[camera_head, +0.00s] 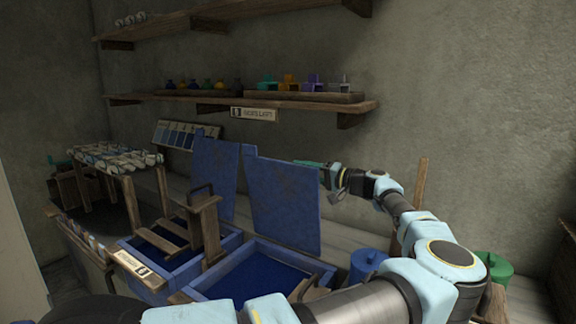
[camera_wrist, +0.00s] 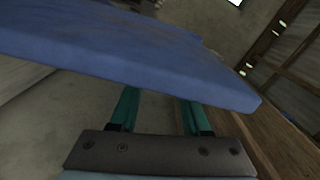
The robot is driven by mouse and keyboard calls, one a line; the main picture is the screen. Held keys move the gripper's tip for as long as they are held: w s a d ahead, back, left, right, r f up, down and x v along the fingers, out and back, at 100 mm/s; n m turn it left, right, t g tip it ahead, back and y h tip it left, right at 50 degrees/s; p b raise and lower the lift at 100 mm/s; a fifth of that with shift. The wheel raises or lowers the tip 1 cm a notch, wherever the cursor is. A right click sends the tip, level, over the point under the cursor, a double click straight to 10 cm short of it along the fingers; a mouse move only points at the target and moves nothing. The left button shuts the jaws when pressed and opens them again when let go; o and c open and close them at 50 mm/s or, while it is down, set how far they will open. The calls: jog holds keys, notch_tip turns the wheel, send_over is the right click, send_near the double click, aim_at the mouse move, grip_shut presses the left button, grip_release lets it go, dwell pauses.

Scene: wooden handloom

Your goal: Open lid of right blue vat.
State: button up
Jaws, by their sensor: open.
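Two blue vats stand side by side in the head view. The right blue vat (camera_head: 327,278) is open at the top, with dark blue liquid (camera_head: 262,277) showing inside. Its blue lid (camera_head: 283,203) stands upright at the vat's back. My gripper (camera_head: 306,164) is at the lid's upper right edge, its tips partly hidden by the lid. In the wrist view the green fingers of my gripper (camera_wrist: 158,110) are spread apart. The lid (camera_wrist: 130,55) crosses in front of them as a blue slab. I cannot tell whether they touch it.
The left vat (camera_head: 150,262) has its lid (camera_head: 214,175) upright too, with a wooden frame (camera_head: 200,228) over the vat. A blue canister (camera_head: 366,264) and a green one (camera_head: 494,268) stand at the right. A wooden shelf (camera_head: 240,102) with jars runs along the wall above.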

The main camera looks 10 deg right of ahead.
jog(key=shift+p+x, duration=0.85)
jog(key=shift+x, duration=1.9)
jog(key=shift+c, duration=0.4)
jog(key=c, duration=0.6)
grip_shut()
jog(key=shift+f, duration=0.15)
